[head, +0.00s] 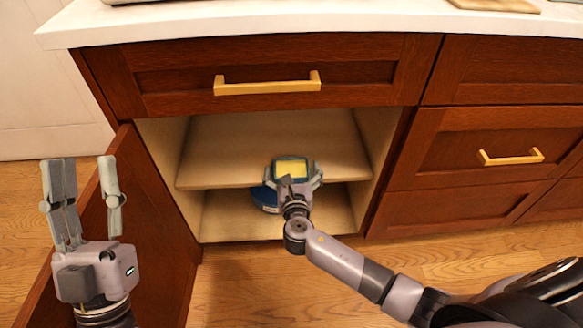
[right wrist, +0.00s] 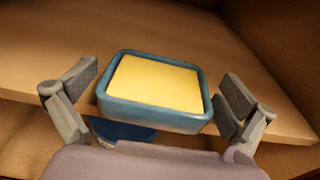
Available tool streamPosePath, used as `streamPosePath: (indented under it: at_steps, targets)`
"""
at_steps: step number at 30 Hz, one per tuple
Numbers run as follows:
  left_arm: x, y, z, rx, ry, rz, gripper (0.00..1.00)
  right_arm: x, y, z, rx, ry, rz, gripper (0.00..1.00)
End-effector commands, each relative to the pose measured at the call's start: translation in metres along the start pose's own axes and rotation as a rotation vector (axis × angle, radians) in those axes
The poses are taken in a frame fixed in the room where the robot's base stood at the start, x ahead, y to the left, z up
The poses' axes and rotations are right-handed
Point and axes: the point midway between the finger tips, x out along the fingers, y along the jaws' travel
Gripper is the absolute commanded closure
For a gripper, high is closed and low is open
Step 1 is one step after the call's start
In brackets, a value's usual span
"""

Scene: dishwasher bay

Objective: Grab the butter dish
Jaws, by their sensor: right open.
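The butter dish (head: 291,167) is a blue rectangular dish with a yellow block in it, at the front edge of the cabinet's middle shelf. In the right wrist view the butter dish (right wrist: 154,92) lies between the fingers. My right gripper (head: 294,176) reaches into the open cabinet. It is open, with one finger on each side of the dish, and gaps show between them in the right wrist view (right wrist: 158,95). My left gripper (head: 84,182) is open and empty, pointing up near the open cabinet door.
A blue round object (head: 265,198) sits below the shelf (head: 225,150), partly hidden by my right gripper. The open door (head: 150,215) stands at the left of the cabinet. A closed drawer (head: 265,82) is above, and the shelf's left part is bare.

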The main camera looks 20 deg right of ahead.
Motion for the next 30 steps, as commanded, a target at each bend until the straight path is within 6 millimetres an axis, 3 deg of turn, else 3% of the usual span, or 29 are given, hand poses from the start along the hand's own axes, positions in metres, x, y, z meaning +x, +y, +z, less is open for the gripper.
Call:
streamPosePath:
  at_steps: [15,21,30]
  targets:
    - [0.0,0.0,0.0,0.0,0.0,0.0,0.6,-0.098,0.0,-0.001,0.0,0.003,0.001,0.0]
    - [0.0,0.0,0.0,0.0,0.0,0.0,0.6,-0.113,0.0,-0.001,-0.001,0.002,0.001,0.0]
    - [0.0,0.0,0.0,0.0,0.0,0.0,0.6,-0.114,0.0,0.0,-0.001,0.001,0.0,0.0]
